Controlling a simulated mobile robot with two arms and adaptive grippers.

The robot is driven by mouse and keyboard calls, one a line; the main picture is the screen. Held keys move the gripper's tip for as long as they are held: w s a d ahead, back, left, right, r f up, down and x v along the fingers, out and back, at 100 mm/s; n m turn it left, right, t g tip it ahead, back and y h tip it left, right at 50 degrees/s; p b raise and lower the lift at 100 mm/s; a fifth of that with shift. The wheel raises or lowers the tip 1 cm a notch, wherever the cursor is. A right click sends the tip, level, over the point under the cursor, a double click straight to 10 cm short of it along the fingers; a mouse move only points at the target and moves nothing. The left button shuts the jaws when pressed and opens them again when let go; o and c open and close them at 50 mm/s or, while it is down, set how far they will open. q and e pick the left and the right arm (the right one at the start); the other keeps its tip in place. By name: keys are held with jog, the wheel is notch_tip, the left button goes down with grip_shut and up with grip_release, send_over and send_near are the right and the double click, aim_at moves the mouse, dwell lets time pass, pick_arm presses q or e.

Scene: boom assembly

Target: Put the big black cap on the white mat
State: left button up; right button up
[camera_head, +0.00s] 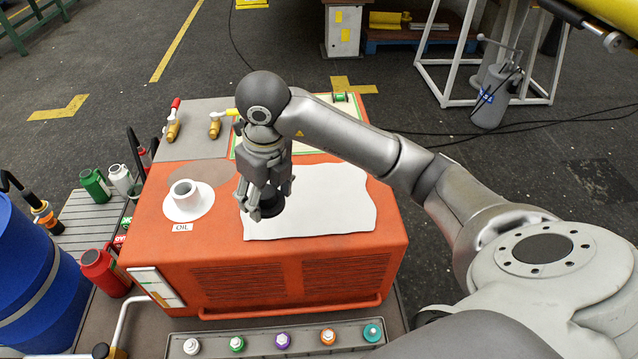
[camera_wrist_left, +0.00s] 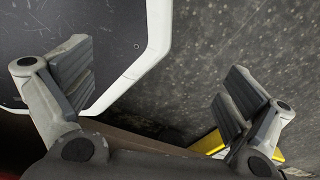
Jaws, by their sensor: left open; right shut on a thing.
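The white mat (camera_head: 335,205) lies on top of the orange machine (camera_head: 225,245), toward its right side. My right gripper (camera_head: 262,211) is above the left part of the mat and points down. It is shut on the big black cap (camera_head: 270,206), which is partly hidden by the fingers. The cap is at or just above the mat; I cannot tell whether it touches. My left gripper (camera_wrist_left: 155,100) is open and empty in the left wrist view, and it is not in the head view.
A white oil filler neck (camera_head: 187,203) with an OIL label stands left of the mat. A front tray (camera_head: 275,341) holds several coloured caps. Red and yellow valve handles are at the back left. A blue barrel (camera_head: 35,280) and several cans stand at the left.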

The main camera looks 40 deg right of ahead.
jog(key=w+d+f, duration=0.1)
jog(key=d+f, duration=0.1)
jog(key=d, duration=0.1)
jog(key=w+d+f+p, duration=0.1)
jog(key=w+d+f, duration=0.1)
jog(key=d+f, duration=0.1)
jog(key=w+d+f+p, duration=0.1)
jog(key=d+f, duration=0.2)
jog(key=d, duration=0.2)
jog(key=shift+w+d+f, duration=0.1)
jog(key=shift+w+d, duration=0.15)
jog(key=shift+w+d+f, duration=0.2)
jog(key=shift+d+f, duration=0.3)
jog(key=shift+f, duration=0.2)
notch_tip(320, 180, down, 3)
jog(key=shift+d+f+p, duration=0.1)
jog(key=shift+p, duration=0.65)
pick_arm(q)
jog(key=r, duration=0.3)
jog(key=shift+w+r, duration=0.2)
jog(key=shift+w, duration=0.15)
pick_arm(e)
jog(key=shift+f, duration=0.1)
pick_arm(q)
jog(key=shift+a, duration=0.1)
pick_arm(e)
jog(key=shift+f, duration=0.15)
jog(key=o, duration=1.1)
pick_arm(q)
jog(key=shift+f, duration=0.1)
